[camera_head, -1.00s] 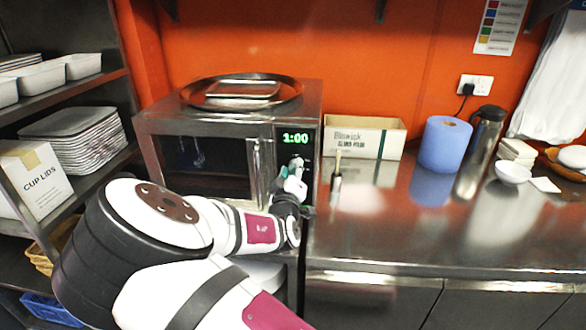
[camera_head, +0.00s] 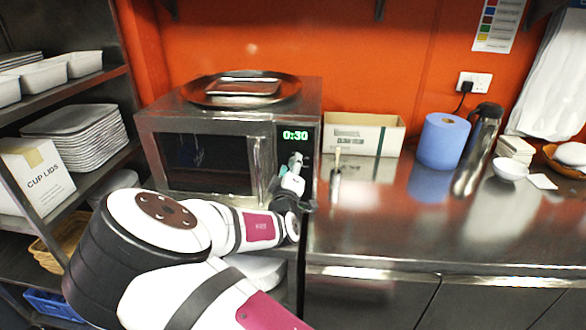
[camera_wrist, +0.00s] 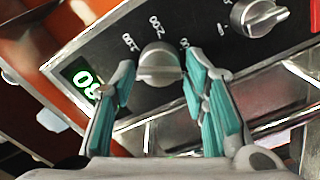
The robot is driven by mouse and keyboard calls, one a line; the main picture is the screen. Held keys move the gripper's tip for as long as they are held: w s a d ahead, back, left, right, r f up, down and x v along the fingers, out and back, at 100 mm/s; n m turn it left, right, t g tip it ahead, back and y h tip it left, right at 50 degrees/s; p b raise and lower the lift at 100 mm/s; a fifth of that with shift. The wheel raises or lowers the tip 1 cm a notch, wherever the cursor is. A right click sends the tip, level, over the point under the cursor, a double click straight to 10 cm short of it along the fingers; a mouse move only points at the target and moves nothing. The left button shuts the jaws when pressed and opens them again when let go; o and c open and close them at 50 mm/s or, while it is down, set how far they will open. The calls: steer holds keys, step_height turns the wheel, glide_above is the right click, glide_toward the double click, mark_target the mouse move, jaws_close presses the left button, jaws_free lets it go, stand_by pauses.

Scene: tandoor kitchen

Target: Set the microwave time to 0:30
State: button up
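The microwave (camera_head: 205,160) stands on the counter, its green display (camera_head: 295,135) reading 0:30. In the wrist view part of the display (camera_wrist: 86,84) shows at the left, tilted. The round silver timer knob (camera_wrist: 160,66) is in the middle of the wrist view, with numbers printed around it. My gripper (camera_wrist: 158,62) has its two teal-padded fingers apart, one on each side of this knob, with narrow gaps visible; I cannot tell whether either finger touches it. In the head view my gripper (camera_head: 296,165) is at the control panel and hides the knobs.
A second knob (camera_wrist: 258,14) is on the panel at the upper right of the wrist view. A round tray (camera_head: 215,98) lies on the microwave. A cardboard box (camera_head: 365,134), blue roll (camera_head: 443,142) and steel flask (camera_head: 483,135) stand to the right. The front counter (camera_head: 400,225) is clear.

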steer(key=shift+s, duration=0.1)
steer(key=s, duration=1.2)
steer(key=shift+a, duration=0.15)
steer(key=shift+w, duration=0.1)
steer(key=s+d+f+m+g, duration=0.2)
steer(key=d+m+g, duration=0.6)
steer(key=d, duration=0.1)
steer(key=s+d+r+m+g+y, duration=0.1)
steer(key=s+d+r+g+y, duration=0.1)
steer(key=s+d+r, duration=0.35)
steer(key=s+d+r+m+g+y, duration=0.1)
steer(key=s+d+r+g, duration=0.15)
steer(key=s+r, duration=0.6)
steer(key=s+d+r+h, duration=0.1)
steer(key=s+d+r, duration=0.2)
steer(key=s, duration=0.4)
steer(key=s+d+r+m+h, duration=0.1)
steer(key=s+d+r, duration=0.2)
steer(key=s+d, duration=0.2)
steer(key=shift+s+m, duration=0.3)
steer(key=shift+s, duration=0.95)
